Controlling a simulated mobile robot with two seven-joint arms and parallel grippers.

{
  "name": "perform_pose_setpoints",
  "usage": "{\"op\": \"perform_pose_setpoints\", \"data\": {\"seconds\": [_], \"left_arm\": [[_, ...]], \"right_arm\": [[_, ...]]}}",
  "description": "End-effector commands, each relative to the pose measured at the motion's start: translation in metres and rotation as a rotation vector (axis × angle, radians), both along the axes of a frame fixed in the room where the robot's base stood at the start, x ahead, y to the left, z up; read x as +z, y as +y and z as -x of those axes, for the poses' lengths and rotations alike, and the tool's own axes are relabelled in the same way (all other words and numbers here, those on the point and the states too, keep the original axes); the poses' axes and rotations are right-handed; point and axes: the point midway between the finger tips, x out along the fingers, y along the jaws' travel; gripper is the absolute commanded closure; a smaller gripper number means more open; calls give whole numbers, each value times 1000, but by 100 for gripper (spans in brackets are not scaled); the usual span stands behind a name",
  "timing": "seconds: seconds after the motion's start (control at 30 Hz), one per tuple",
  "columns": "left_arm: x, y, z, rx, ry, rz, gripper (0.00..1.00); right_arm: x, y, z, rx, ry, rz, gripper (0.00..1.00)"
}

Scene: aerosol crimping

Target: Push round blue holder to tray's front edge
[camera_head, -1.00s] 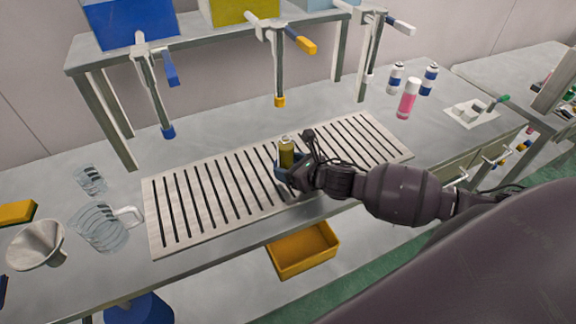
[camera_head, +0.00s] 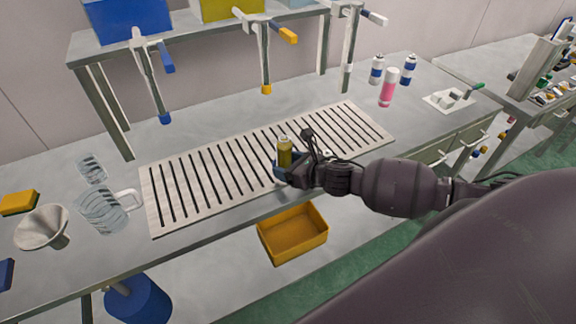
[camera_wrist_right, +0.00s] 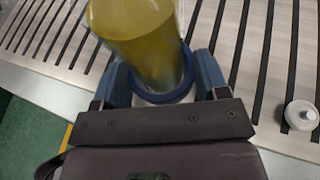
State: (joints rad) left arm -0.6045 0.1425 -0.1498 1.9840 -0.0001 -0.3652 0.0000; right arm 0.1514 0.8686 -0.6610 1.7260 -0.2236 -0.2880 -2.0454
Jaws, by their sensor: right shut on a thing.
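The round blue holder (camera_head: 277,165) is at the front edge of the slotted tray (camera_head: 160,222), right of its middle. A clear bottle of yellow liquid (camera_head: 285,152) stands in it. My right gripper (camera_head: 288,172) reaches in from the right and is shut on the holder. In the right wrist view, the blue ring of the holder (camera_wrist_right: 167,97) sits between the two fingers of my right gripper (camera_wrist_right: 162,80). The bottle (camera_wrist_right: 140,35) rises out of the ring. The exact gap to the tray edge is hidden by the gripper. My left gripper is out of view.
A small white part (camera_wrist_right: 301,115) lies on the tray beside the gripper. A yellow bin (camera_head: 292,234) is below the table front. Glass jugs (camera_head: 103,210) and a funnel (camera_head: 42,228) stand left. A pink bottle (camera_head: 388,88) stands back right. The tray's left half is clear.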

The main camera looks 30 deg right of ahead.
Motion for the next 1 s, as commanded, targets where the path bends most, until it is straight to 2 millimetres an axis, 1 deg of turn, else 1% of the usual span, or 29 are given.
{"op": "perform_pose_setpoints", "data": {"seconds": [0.23, 0.27, 0.4, 0.43, 0.77, 0.87, 1.0], "left_arm": [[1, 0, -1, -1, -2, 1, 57], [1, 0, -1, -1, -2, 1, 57], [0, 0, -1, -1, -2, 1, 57], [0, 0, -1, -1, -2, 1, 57], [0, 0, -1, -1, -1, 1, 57], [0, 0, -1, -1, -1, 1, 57], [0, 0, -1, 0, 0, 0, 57]], "right_arm": [[1, 0, 0, 0, -1, 1, 57], [1, 0, 0, 0, -1, 1, 28], [1, 0, 0, 0, -1, 0, 7], [1, 0, 0, 0, -1, 0, 3], [1, -1, 2, 0, 0, 0, 3], [4, -4, 9, 1, 0, 0, 3], [12, -10, 29, 2, 0, 2, 3]]}}
